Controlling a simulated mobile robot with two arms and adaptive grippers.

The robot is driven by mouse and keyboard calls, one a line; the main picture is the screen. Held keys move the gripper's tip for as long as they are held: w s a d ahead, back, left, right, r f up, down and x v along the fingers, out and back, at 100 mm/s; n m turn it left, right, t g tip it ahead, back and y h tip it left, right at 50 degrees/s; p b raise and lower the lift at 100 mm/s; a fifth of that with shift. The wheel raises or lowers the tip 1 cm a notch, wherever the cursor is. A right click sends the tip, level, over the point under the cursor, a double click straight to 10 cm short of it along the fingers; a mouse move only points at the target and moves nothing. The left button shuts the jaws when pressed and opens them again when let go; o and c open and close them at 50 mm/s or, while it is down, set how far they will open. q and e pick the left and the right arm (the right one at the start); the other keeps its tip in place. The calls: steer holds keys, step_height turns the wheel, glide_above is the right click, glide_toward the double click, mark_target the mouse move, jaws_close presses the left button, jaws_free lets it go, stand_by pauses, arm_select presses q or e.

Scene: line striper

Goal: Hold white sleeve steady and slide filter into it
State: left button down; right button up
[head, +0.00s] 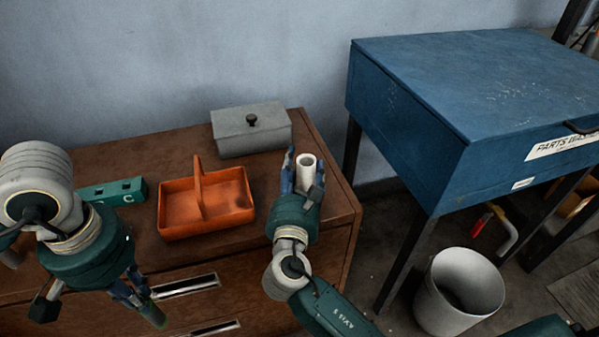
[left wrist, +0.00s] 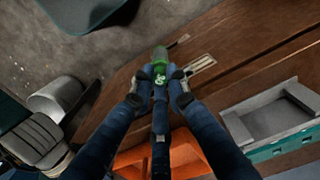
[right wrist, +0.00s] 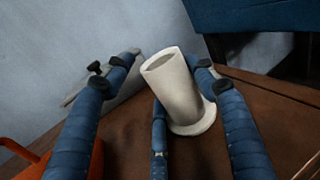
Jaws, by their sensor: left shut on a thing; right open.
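The white sleeve (head: 306,173), a hollow tube with a flanged base, stands upright on the wooden cabinet top near its right side. It fills the middle of the right wrist view (right wrist: 176,88). My right gripper (head: 303,183) is open with its fingers on either side of the sleeve; I cannot tell whether they touch it. My left gripper (head: 138,296) is shut on the green filter (left wrist: 159,60), a small cylinder with a pale mark, and holds it in front of the cabinet's drawers. In the head view the filter (head: 153,315) points down and is partly hidden by fingers.
An orange divided tray (head: 215,221) with a handle sits mid-cabinet, between my arms. A grey lidded box (head: 251,131) is behind it, and a green holder (head: 112,190) is at left. A blue parts washer (head: 440,110) and white bucket (head: 458,292) stand to the right.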

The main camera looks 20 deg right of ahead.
steer(key=c, duration=1)
